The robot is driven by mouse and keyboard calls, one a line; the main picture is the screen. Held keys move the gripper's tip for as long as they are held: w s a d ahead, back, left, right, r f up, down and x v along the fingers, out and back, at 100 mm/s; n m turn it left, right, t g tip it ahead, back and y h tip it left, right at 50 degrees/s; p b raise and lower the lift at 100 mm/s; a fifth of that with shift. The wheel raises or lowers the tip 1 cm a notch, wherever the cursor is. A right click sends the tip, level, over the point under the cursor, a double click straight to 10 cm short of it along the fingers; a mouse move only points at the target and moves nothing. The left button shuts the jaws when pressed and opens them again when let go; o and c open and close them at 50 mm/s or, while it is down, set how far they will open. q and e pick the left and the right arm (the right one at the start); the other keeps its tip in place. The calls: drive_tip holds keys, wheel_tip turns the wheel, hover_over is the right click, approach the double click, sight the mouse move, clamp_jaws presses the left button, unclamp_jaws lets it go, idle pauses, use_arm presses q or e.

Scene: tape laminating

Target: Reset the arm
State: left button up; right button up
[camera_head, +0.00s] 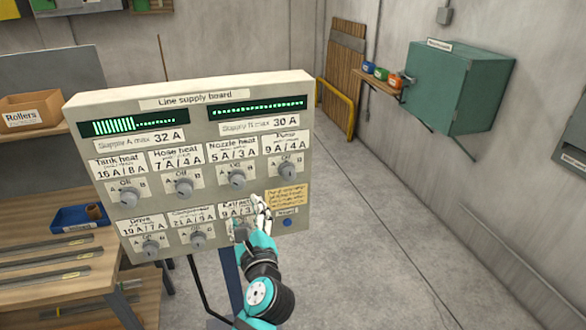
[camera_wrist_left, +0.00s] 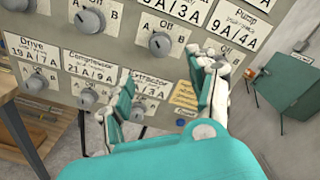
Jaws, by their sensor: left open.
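The Line supply board (camera_head: 190,150) stands upright in front of me, with two green bar displays along its top and two rows of labelled grey knobs. I cannot tell whether a finger touches the board. My right gripper is not in view.
A yellow note (camera_head: 287,198) and a blue button (camera_head: 286,222) are close to the gripper's right. Shelves with a Rollers box (camera_head: 32,111) and a blue bin (camera_head: 80,218) stand left. A green cabinet (camera_head: 455,85) hangs on the right wall. Floor right of the board is clear.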

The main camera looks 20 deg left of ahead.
use_arm(q)
drive_tip(key=d+f+n+g+h+b, duration=0.1)
drive_tip(key=d+f+h, duration=0.15)
drive_tip(key=f, duration=0.95)
drive_tip(key=d+f+g+h+b, duration=0.1)
drive_tip(key=d+f+h, duration=0.15)
drive_tip(key=f, duration=0.95)
drive_tip(key=s+d+f+n+g+h+b, duration=0.15)
drive_tip(key=s+f, duration=0.25)
drive_tip(key=f, duration=0.5)
drive_tip(key=s+f+n+g+h, duration=0.1)
drive_tip(key=s+f+n+g, duration=0.15)
drive_tip(key=f, duration=0.65)
drive_tip(key=s+f+n+g+h+b, duration=0.2)
drive_tip(key=s+f+n+g, duration=0.3)
drive_tip(key=s+f, duration=1.3)
drive_tip(key=s+a+f+n+g, duration=0.1)
drive_tip(key=s+f+n, duration=0.2)
drive_tip(key=s, duration=0.4)
drive_tip(key=s+a+f+n+b, duration=0.1)
drive_tip(key=s+f+n, duration=0.2)
drive_tip(key=s, duration=0.4)
drive_tip(key=s+a+f+n+g, duration=0.1)
drive_tip(key=s+f+n, duration=0.2)
drive_tip(key=s, duration=0.5)
drive_tip(key=shift+a+g+h, duration=0.2)
drive_tip(key=shift+g+h, duration=0.1)
drive_tip(key=shift+h, duration=0.05)
drive_tip(key=shift+f, duration=0.1)
